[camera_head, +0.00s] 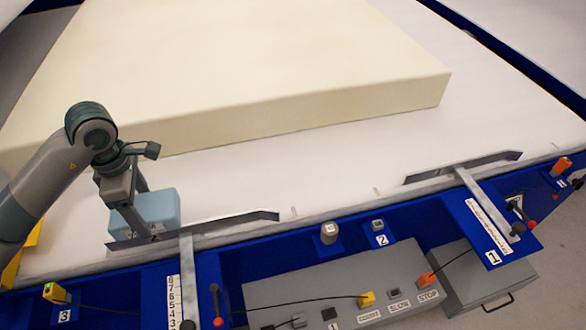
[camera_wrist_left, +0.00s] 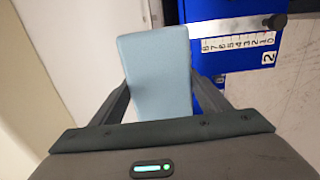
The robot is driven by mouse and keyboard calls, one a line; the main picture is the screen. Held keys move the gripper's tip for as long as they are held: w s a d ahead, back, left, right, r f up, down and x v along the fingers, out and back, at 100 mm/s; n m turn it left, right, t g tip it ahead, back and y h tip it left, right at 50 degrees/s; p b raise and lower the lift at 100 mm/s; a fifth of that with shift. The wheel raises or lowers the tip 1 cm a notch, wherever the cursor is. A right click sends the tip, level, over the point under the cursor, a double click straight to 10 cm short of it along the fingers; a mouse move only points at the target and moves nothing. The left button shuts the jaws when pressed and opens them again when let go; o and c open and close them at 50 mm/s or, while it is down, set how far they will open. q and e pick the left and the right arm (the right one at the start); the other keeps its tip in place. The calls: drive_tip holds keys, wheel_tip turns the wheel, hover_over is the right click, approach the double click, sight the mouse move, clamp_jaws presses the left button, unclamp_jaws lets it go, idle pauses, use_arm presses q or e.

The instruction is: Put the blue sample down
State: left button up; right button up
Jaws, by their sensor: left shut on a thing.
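The blue sample (camera_head: 158,208) is a light blue block at the left of the head view, near the blue front edge of the white table. My left gripper (camera_head: 140,222) comes down over it from the left and is shut on it. In the left wrist view the blue sample (camera_wrist_left: 156,72) sits between the two dark fingers of my left gripper (camera_wrist_left: 160,105). Whether its underside touches the white surface cannot be told. My right gripper is not in view.
A large cream foam block (camera_head: 230,85) lies behind on the white table top (camera_head: 350,160). Metal guide rails stand along the front edge, one (camera_head: 215,228) close to the sample. A grey control box (camera_head: 340,295) with buttons and cables is in front. White surface right of the sample is clear.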

sight(143, 197)
use_arm(q)
drive_tip(key=shift+w, duration=0.1)
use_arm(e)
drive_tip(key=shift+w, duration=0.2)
use_arm(q)
drive_tip(key=shift+w+a+f, duration=0.1)
drive_tip(key=shift+w+a, duration=0.05)
drive_tip(key=shift+w+a+f, duration=0.1)
drive_tip(key=shift+w+f, duration=0.1)
drive_tip(key=shift+w, duration=0.1)
drive_tip(key=w+a+f+p, duration=0.1)
drive_tip(key=w+f, duration=0.1)
drive_tip(key=w, duration=0.1)
drive_tip(key=w+a+f+p, duration=0.1)
drive_tip(key=w+a+f, duration=0.1)
drive_tip(key=w, duration=0.1)
drive_tip(key=w+a+f+p, duration=0.1)
drive_tip(key=w+a+f, duration=0.1)
drive_tip(key=shift+w, duration=0.4)
drive_tip(key=shift+w+a+f, duration=0.1)
drive_tip(key=shift+w+f, duration=0.15)
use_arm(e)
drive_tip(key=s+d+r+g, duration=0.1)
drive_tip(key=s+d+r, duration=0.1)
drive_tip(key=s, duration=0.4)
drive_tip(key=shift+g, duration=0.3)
